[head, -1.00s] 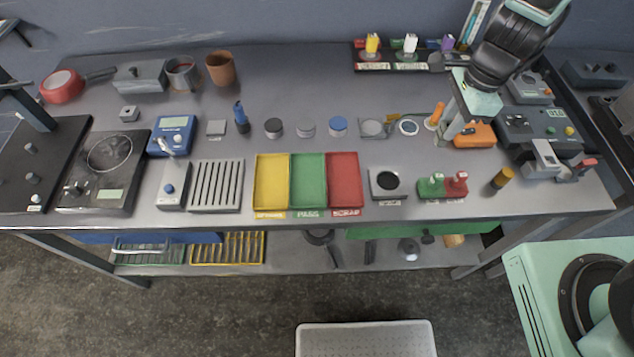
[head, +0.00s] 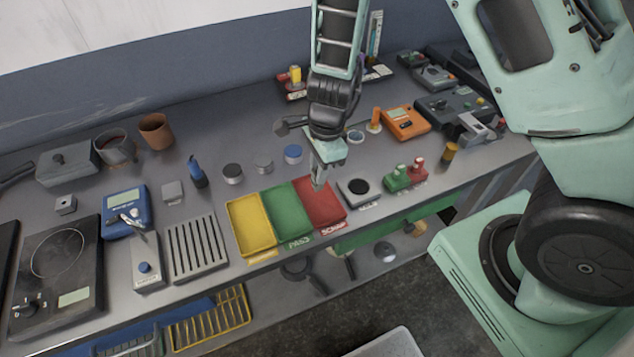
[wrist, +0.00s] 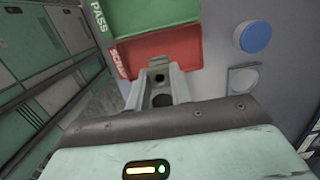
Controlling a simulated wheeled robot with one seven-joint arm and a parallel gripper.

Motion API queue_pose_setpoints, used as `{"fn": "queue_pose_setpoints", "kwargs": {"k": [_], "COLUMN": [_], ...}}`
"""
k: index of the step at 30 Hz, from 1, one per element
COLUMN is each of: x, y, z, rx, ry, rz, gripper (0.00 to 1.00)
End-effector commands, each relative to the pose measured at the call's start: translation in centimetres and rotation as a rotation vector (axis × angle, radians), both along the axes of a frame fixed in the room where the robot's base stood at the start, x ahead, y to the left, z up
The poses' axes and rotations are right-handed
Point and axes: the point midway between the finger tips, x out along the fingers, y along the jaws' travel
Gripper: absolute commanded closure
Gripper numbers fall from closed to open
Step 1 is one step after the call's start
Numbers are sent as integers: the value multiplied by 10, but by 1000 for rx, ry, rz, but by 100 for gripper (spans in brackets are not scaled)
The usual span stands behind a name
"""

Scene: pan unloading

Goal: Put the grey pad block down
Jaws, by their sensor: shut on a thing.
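My gripper (head: 318,183) points down over the red SCRAP tray (head: 332,218), near its back edge. In the wrist view my gripper (wrist: 160,80) is shut on a small grey piece, the grey pad block (wrist: 158,65), mostly hidden between the fingers. The red tray (wrist: 165,48) lies just beyond the fingertips there. The head view does not show the held block clearly, and I cannot tell its height above the tray.
The green PASS tray (head: 291,225) and yellow tray (head: 252,240) adjoin on the left. A block with a black round top (head: 359,188) stands close on the right. A blue-lidded jar (head: 293,153) and a grey square with a round recess (wrist: 243,80) are behind.

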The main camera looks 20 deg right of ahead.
Motion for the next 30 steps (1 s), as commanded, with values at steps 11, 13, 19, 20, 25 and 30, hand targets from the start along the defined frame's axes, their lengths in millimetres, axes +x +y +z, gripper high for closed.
{"fn": "queue_pose_setpoints", "kwargs": {"k": [11, 13, 19, 20, 25, 30], "x": [0, 0, 0, 0, 0, 0], "y": [0, 0, 0, 0, 0, 0], "z": [-39, -39, -40, -41, -42, -42], "rx": [0, 0, 0, 0, 0, 0], "ry": [0, 0, 0, 0, 0, 0], "rz": [-1, 0, 0, 0, 0, 0], "gripper": [100, 100, 100, 100, 57, 57]}}
